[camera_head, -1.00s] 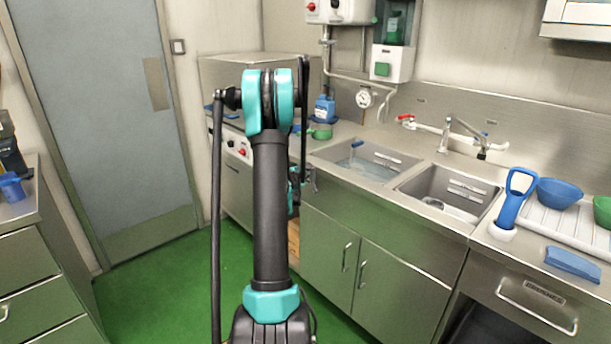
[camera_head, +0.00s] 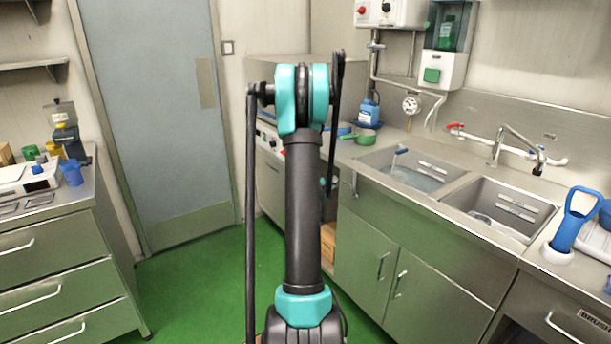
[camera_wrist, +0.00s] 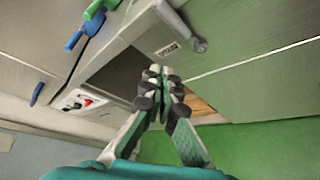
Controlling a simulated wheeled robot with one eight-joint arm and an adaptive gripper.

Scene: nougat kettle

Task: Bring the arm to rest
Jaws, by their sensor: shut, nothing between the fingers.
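My arm, teal and black, stands upright in the middle of the head view, with its elbow near the top. In that view my gripper is mostly hidden behind the arm. In the wrist view my gripper (camera_wrist: 160,72) shows with its two fingers together at the tips and nothing between them. It hangs in free air in front of the steel cabinets and above the green floor (camera_wrist: 255,145).
The double sink (camera_head: 455,195) and cabinets line the right side. A blue-handled tool (camera_head: 574,222) stands at the right. A drawer unit (camera_head: 60,265) with cups and a scale is on the left. A grey door (camera_head: 150,110) is behind. Green floor (camera_head: 195,280) lies free between.

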